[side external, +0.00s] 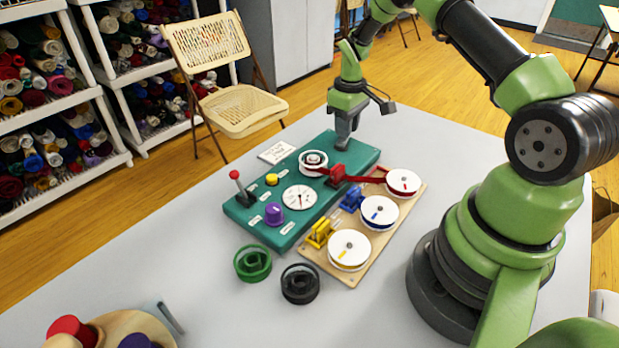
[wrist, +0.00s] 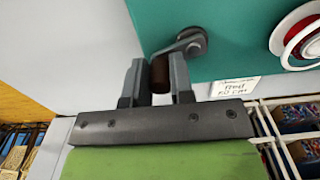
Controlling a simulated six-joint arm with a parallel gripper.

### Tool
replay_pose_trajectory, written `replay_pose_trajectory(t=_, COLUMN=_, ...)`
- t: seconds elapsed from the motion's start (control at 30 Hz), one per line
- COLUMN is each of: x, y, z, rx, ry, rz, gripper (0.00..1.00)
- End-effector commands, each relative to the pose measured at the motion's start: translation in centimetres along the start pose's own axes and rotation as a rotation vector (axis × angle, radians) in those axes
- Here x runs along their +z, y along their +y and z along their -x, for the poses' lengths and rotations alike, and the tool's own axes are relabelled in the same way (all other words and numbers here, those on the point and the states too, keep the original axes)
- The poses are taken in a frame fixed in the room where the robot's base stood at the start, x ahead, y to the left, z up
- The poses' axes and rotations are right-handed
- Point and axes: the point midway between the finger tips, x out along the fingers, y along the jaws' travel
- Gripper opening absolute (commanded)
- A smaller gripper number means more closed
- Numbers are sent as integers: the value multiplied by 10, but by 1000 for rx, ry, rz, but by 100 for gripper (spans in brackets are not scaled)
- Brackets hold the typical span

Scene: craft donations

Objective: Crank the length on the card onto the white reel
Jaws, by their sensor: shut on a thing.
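The white reel (side external: 305,167) sits on the teal board (side external: 262,226); its rim (wrist: 276,42) also shows at the wrist view's right edge, with red ribbon wound inside it. Red ribbon (side external: 366,180) runs from it through a red block (side external: 337,174) to the red ribbon spool (side external: 403,182). My gripper (side external: 345,138) is low over the board's back corner. In the wrist view my gripper (wrist: 161,80) is shut on the brown crank handle (wrist: 160,73), at the end of a grey crank arm (wrist: 180,45).
The board carries a red-knobbed lever (side external: 236,179), a yellow button (side external: 272,179), a purple knob (side external: 274,213) and a dial (side external: 299,198). Blue (side external: 380,212) and yellow (side external: 349,249) spools share a wooden base. Green (side external: 253,263) and black (side external: 300,284) empty reels stand in front.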

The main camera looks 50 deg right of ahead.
Motion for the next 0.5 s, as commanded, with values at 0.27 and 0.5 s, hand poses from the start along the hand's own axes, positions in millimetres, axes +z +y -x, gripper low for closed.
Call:
replay_pose_trajectory(t=0.27, x=0, y=-1, z=-1, rx=-2, ry=-3, rz=1, gripper=43)
replay_pose_trajectory(t=0.5, x=0, y=0, z=1, rx=0, ry=1, rz=1, gripper=43)
